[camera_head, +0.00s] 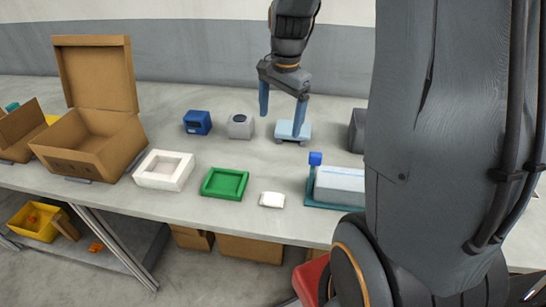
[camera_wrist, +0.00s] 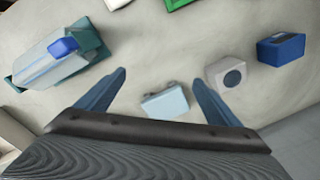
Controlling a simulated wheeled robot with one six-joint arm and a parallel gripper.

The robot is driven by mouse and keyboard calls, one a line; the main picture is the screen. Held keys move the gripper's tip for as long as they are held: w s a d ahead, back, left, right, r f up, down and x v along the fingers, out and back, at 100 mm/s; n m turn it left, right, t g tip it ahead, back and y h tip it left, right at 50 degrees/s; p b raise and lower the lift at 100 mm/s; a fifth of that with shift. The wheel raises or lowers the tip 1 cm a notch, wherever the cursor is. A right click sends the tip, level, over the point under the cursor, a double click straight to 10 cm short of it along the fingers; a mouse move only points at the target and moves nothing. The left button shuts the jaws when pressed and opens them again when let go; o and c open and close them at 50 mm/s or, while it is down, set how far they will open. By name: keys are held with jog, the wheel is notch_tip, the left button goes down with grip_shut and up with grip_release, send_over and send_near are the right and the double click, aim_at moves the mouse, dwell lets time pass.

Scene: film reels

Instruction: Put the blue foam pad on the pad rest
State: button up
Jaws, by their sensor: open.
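My gripper (camera_head: 281,121) is open and empty, pointing down at the back middle of the table. A pale blue block (camera_head: 291,133), which looks like the foam pad, is close to its fingertips. In the wrist view the block (camera_wrist: 166,104) lies between the two fingers (camera_wrist: 159,76), apart from both, with small grey pieces at its edge. I cannot tell whether it sits on a base. No part is clearly marked as the pad rest; a green tray (camera_head: 224,195) and a white tray (camera_head: 164,181) lie at the front of the table.
A dark blue box (camera_head: 197,122) and a grey block with a dark round spot (camera_head: 240,126) stand left of my gripper. A teal fixture (camera_head: 323,206) with a grey block is front right. A small white block (camera_head: 272,199) and open cardboard boxes (camera_head: 95,145) stand nearby.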

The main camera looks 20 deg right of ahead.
jog(key=s+a+f+n, duration=0.2)
jog(key=s+a+n, duration=0.6)
jog(key=s+n, duration=0.5)
jog(key=shift+s+a+f+n, duration=0.3)
jog(key=shift+s+a, duration=0.1)
jog(key=shift+s, duration=0.05)
jog(key=shift+c, duration=0.2)
